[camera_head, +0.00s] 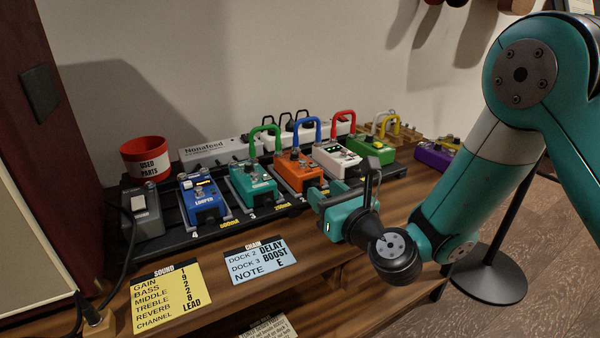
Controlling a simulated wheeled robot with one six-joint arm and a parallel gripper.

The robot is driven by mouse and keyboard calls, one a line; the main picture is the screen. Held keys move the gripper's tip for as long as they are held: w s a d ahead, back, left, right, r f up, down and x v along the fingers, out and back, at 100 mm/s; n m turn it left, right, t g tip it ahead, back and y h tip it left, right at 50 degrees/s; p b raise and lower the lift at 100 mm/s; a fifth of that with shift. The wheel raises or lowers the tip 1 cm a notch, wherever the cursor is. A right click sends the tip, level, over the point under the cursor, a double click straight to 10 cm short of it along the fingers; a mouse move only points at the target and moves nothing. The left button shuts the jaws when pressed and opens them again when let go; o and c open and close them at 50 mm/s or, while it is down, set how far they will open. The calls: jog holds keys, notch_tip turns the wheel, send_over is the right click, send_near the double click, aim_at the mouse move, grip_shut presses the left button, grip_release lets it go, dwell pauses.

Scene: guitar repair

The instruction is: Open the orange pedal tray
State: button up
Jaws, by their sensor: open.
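The orange pedal (298,173) sits on the black pedal board, between the teal pedal (252,184) and the white pedal (338,159). Its tray shows only as a narrow dark edge around the pedal, and I cannot tell whether it is pulled out at all. My gripper (316,198) is at the front right corner of the orange pedal, close to the board's front edge. Its jaws are open, but the fingertips are partly hidden by the gripper body. I cannot tell whether they touch the tray.
A blue pedal (203,198) and a grey pedal (142,212) stand to the left, a green pedal (373,150) to the right. Colored cable loops rise behind the pedals. A red cup (146,158) stands at the back left. Yellow (172,296) and blue (256,261) note cards lie in front.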

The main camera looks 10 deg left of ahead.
jog(key=shift+x, duration=0.85)
